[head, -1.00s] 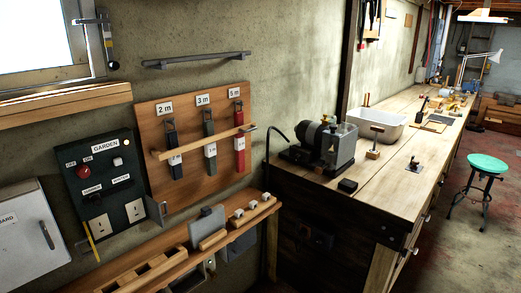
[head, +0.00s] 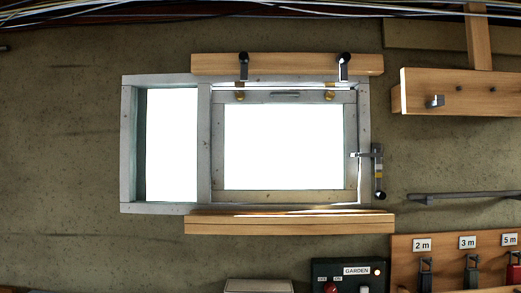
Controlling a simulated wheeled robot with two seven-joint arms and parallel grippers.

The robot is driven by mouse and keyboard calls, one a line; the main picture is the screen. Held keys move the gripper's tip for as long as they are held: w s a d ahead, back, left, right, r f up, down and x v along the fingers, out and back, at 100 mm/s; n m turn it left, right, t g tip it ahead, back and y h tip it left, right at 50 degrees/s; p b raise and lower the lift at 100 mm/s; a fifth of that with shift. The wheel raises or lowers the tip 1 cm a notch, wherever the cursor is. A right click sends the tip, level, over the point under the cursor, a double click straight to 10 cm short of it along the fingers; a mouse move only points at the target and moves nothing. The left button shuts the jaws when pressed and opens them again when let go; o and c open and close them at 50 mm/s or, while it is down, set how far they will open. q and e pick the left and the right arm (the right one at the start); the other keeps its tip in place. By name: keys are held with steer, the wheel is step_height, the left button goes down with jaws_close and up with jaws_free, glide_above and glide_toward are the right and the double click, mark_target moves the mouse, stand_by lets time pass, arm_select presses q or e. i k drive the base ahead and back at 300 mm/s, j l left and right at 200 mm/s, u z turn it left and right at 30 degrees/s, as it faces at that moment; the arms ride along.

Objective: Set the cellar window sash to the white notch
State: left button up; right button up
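The window (head: 203,140) sits in the wall at the centre of the head view, with a grey frame, a narrow pane on the left and the sash (head: 218,150) on the right. A bright strip shows along the sash's top edge, so it appears slightly ajar there. A small grey handle (head: 285,95) is on its top rail. A dark upright metal stay (head: 378,180) with pale and yellowish bands is at the right of the frame. A short arm (head: 364,155) reaches from it to the sash. Which band the arm is set at is too small to tell. Neither gripper is in view.
Wooden boards run above (head: 290,64) and below (head: 290,223) the window; two dark knobs (head: 244,66) (head: 344,66) stand at the upper one. A wooden bracket (head: 455,92) and metal rail (head: 465,197) are to the right. The garden control box (head: 350,272) is below.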

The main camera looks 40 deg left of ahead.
mark_target(220, 98)
steer(key=u, duration=1)
